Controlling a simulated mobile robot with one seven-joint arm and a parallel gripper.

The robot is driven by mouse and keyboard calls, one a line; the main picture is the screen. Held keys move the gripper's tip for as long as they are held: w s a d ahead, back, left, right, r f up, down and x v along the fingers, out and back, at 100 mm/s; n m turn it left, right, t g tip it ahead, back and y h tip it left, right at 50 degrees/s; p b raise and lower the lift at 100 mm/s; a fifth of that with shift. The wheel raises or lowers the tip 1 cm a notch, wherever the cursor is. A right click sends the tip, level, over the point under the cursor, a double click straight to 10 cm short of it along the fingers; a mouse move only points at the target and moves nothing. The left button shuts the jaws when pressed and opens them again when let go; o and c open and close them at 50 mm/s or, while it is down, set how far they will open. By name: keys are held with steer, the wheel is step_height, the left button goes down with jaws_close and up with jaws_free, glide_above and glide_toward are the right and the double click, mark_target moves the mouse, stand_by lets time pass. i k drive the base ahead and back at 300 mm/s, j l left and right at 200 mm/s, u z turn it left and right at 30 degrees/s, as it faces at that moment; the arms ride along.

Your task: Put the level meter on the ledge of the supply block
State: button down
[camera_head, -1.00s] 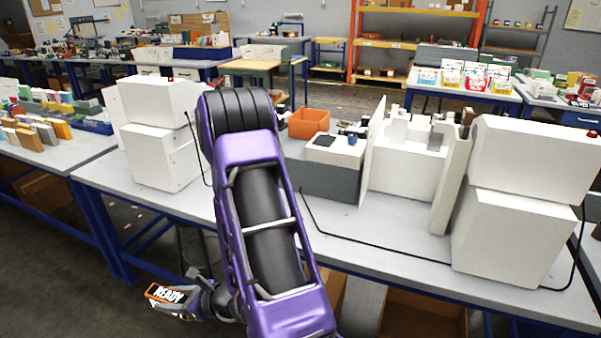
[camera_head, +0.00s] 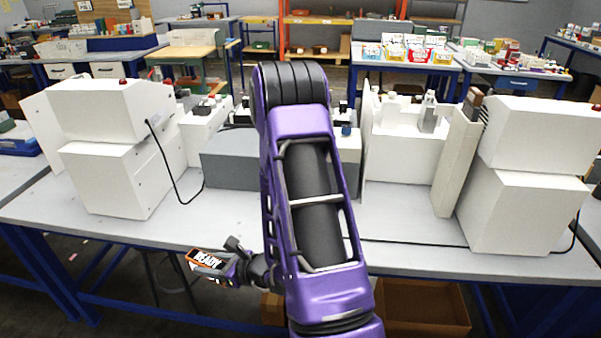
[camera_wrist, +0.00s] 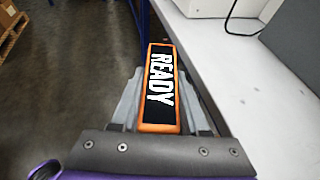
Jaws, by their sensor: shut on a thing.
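The level meter looks to be the orange-rimmed black bar marked READY (camera_head: 206,260), low in the head view, in front of the workbench's near edge. My gripper (camera_head: 232,266) is shut on one end of it. In the wrist view the meter (camera_wrist: 160,85) lies lengthwise between the two grey fingers of my gripper (camera_wrist: 160,112), pointing away from the palm. The supply block is not labelled. A grey block (camera_head: 228,158) stands on the bench behind my purple arm, which hides its middle; I cannot tell whether it is the supply block, and no ledge is clear.
White stacked boxes stand on the bench at left (camera_head: 110,165) and right (camera_head: 525,205). A white upright panel (camera_head: 452,160) stands beside the right stack. Black cables lie on the benchtop (camera_head: 400,215). The bench's front strip is mostly clear. Cardboard boxes (camera_head: 425,308) sit below.

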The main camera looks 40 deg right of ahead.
mark_target(239, 149)
steer(key=i+j+z, duration=0.15)
steer(key=z, duration=0.2)
steer(key=i+j+z, duration=0.2)
steer(key=i+z, duration=0.15)
steer(key=i+j+z, duration=0.25)
steer(key=z, duration=0.15)
